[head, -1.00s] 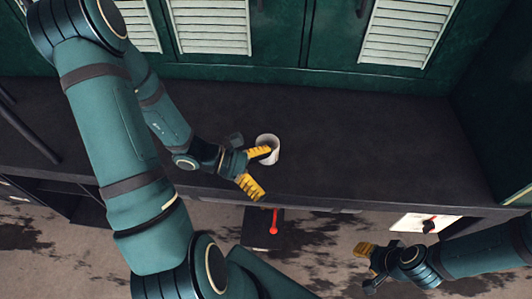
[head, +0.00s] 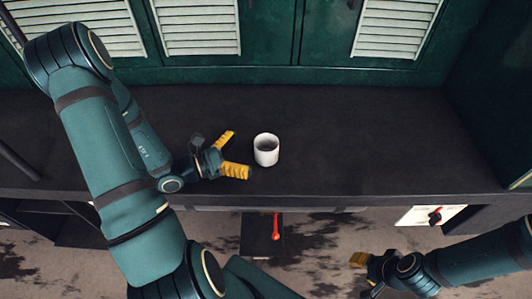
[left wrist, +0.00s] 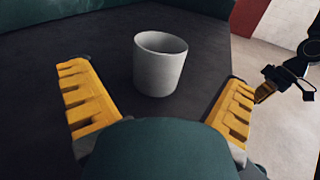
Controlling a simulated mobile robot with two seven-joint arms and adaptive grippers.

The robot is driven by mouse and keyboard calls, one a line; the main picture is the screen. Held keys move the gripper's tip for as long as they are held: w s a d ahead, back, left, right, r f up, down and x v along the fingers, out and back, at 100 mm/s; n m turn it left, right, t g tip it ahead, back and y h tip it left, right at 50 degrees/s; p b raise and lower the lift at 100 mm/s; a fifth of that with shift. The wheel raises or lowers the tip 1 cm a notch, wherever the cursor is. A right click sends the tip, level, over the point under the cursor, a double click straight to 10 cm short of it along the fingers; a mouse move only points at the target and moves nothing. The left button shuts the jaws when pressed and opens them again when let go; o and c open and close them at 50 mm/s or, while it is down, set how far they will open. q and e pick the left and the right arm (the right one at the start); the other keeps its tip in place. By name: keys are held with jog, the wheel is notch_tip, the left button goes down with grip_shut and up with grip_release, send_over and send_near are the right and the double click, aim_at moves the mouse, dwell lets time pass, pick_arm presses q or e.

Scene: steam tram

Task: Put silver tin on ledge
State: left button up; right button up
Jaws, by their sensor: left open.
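A pale, open-topped cylinder (head: 266,150), which looks like the silver tin, stands upright on the dark ledge (head: 370,150). It also shows in the left wrist view (left wrist: 160,66), ahead of and between the spread yellow fingers. My left gripper (head: 235,153) is open and empty, just left of the tin and apart from it. In the left wrist view its fingers (left wrist: 162,108) stand wide on either side. My right gripper (head: 362,274) is low at the right, in front of the ledge and over the floor; only one yellow finger shows clearly.
Green panels with white louvred shutters (head: 400,28) rise behind the ledge. A red-handled item (head: 276,226) lies below the front edge. A white panel with a black and red knob (head: 432,216) is at the right. The ledge right of the tin is clear.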

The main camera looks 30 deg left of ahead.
aim_at(266, 144)
pick_arm(q)
jog(key=x, duration=0.7)
jog(key=c, duration=1.3)
notch_tip(266, 144, up, 10)
jog(key=p, duration=0.2)
